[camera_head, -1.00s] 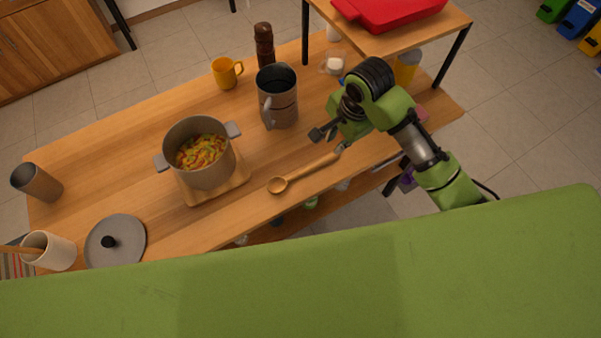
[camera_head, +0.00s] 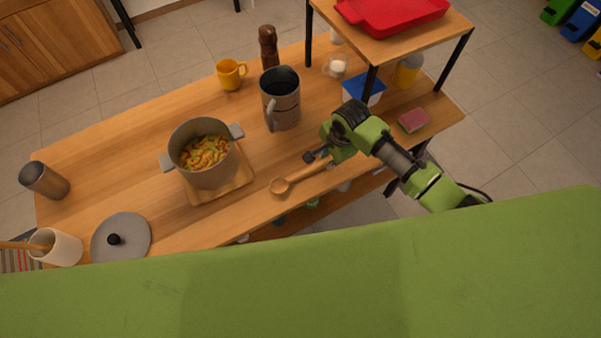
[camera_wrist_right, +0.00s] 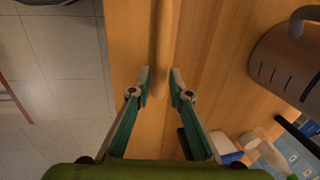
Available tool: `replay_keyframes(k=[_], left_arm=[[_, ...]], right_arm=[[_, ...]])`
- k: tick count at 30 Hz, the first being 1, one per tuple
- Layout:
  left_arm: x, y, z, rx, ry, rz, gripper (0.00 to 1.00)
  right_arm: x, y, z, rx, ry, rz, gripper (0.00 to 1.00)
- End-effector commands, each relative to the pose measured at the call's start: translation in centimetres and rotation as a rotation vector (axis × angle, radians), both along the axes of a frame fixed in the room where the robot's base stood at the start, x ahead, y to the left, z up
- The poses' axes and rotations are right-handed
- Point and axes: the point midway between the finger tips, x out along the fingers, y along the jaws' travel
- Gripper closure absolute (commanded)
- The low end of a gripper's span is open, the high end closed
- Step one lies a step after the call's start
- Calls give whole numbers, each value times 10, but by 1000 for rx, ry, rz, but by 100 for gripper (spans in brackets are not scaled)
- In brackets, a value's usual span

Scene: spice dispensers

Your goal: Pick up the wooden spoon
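The wooden spoon (camera_head: 280,186) lies on the wooden table near its front edge, its bowl toward the left and its handle running up to the right under my right gripper. My right gripper (camera_head: 317,160) is over the handle. In the right wrist view, the two fingers of my right gripper (camera_wrist_right: 161,76) are apart, and the spoon handle (camera_wrist_right: 163,35) runs up the picture in line with the gap between them. The fingers do not visibly press on the handle. I cannot tell their exact height above the table. My left gripper is not in view.
A metal pitcher (camera_head: 282,100) stands behind the spoon, and a pot of food (camera_head: 207,178) stands left of it. A shelf (camera_head: 405,38) with a red tray rises at the back right. A sponge (camera_head: 413,120) lies on the table's right part.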

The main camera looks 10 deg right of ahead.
Motion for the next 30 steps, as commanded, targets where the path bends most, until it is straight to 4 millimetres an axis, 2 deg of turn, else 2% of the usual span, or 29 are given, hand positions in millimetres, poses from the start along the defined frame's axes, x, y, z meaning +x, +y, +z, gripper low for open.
replay_keyframes(k=[5, 12, 15, 26, 30], left_arm=[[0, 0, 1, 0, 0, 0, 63], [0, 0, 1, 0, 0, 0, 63], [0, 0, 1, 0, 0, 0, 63], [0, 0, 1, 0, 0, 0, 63], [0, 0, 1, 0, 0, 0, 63]], right_arm=[[3, 1, -14, 0, 0, 0, 82], [3, 1, -15, 1, -2, 1, 82], [3, 1, -15, 0, -1, 1, 100], [3, 1, -14, 1, -2, 1, 100], [4, 2, -6, 2, -3, 1, 100]])
